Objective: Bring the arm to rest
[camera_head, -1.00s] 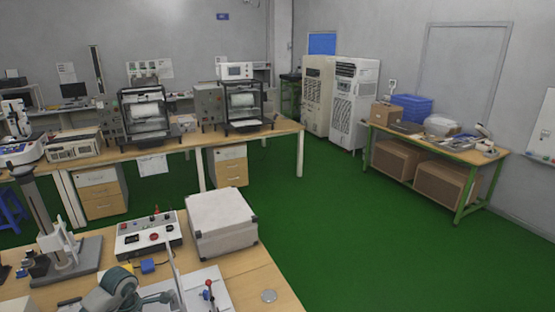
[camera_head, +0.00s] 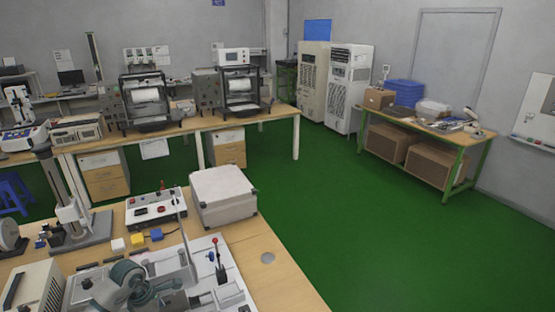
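I cannot make out the fingers or whether that gripper is open or shut. No held object can be made out. My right arm and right gripper are not in view.
The near desk holds a white case (camera_head: 223,200), a control box with knobs (camera_head: 156,207), a stand with a column (camera_head: 68,205) and a red-knobbed lever device (camera_head: 217,262). A far bench (camera_head: 270,115) and a side table (camera_head: 465,137) stand beyond open green floor (camera_head: 350,220).

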